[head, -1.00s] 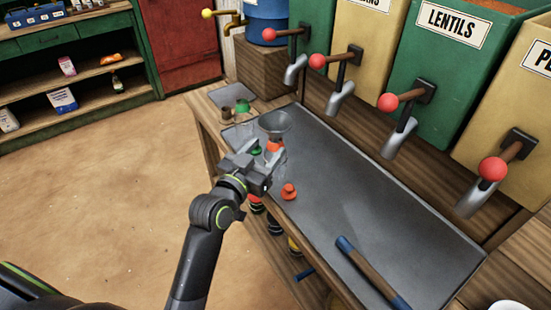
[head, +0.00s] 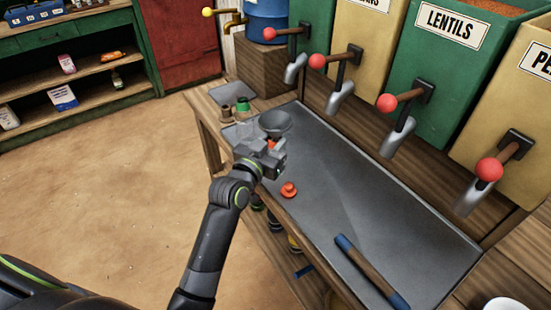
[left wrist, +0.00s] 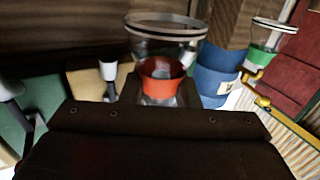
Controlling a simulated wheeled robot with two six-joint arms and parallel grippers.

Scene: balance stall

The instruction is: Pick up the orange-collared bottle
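The orange-collared bottle (head: 273,145) stands on the grey counter top in the head view, mostly hidden behind my left gripper (head: 271,157). In the left wrist view, which looks upside down, its orange collar (left wrist: 162,70) is close and central, with the clear body above it in the picture. Dark gripper parts lie on both sides below the collar. My left gripper is at the bottle, but the finger gap and any contact are not clear. My right gripper is in neither view.
A green-collared bottle (head: 243,105) stands beyond at the left, near a grey bowl (head: 275,123). An orange stopper-like piece (head: 289,190) lies on the counter (head: 350,195) nearer me. A blue-ended rod (head: 371,272) lies at the front. Bins with red-knobbed levers line the right.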

